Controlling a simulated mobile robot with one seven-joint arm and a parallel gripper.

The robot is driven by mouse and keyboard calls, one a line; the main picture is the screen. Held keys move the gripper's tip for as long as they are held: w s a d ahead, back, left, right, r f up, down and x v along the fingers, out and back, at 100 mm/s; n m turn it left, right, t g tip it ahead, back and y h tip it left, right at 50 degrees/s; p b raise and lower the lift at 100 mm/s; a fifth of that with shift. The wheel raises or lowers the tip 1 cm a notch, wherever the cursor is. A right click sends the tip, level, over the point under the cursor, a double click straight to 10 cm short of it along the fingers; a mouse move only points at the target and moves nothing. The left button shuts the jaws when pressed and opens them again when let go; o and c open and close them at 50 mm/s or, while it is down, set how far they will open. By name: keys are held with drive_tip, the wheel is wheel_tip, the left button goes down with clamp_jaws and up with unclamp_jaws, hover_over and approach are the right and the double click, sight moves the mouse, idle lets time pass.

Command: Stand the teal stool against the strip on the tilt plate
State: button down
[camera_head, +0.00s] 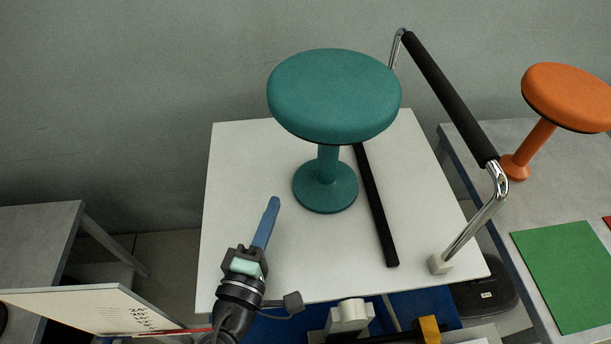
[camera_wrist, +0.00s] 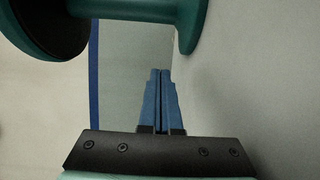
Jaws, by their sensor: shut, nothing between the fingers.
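The teal stool (camera_head: 335,95) stands upright on the white tilt plate (camera_head: 235,180), with its round base left of the black strip (camera_head: 376,215). The seat hides the strip's far end. I cannot tell whether the base touches the strip; a narrow gap seems to show. My gripper (camera_head: 274,205) is to the left and nearer side of the stool's base, apart from it, with blue fingers shut and empty. In the wrist view, the fingers (camera_wrist: 161,85) are together, and parts of the teal stool (camera_wrist: 190,25) show above them, on its side in the picture.
A chrome rail with a black padded bar (camera_head: 450,95) rises along the plate's right side. An orange stool (camera_head: 570,97) and a green mat (camera_head: 565,270) are on the grey table at right. A tilted angle scale board (camera_head: 90,305) is at lower left. The plate's left part is clear.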

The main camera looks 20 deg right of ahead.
sight(321, 177)
drive_tip(key=x, duration=0.7)
drive_tip(key=shift+w+d+r, duration=0.1)
drive_tip(key=shift+w+d, duration=0.1)
drive_tip(key=shift+d, duration=0.05)
drive_tip(key=shift+s+d+p, duration=0.35)
drive_tip(key=shift+d, duration=0.25)
drive_tip(key=shift+s+d+p, duration=0.3)
drive_tip(key=shift+d, duration=0.25)
drive_tip(key=shift+s+d, duration=0.3)
drive_tip(key=shift+d, duration=0.25)
drive_tip(key=shift+s+d, duration=0.25)
drive_tip(key=shift+d, duration=0.35)
drive_tip(key=shift+s+d, duration=0.25)
drive_tip(key=shift+d, duration=0.3)
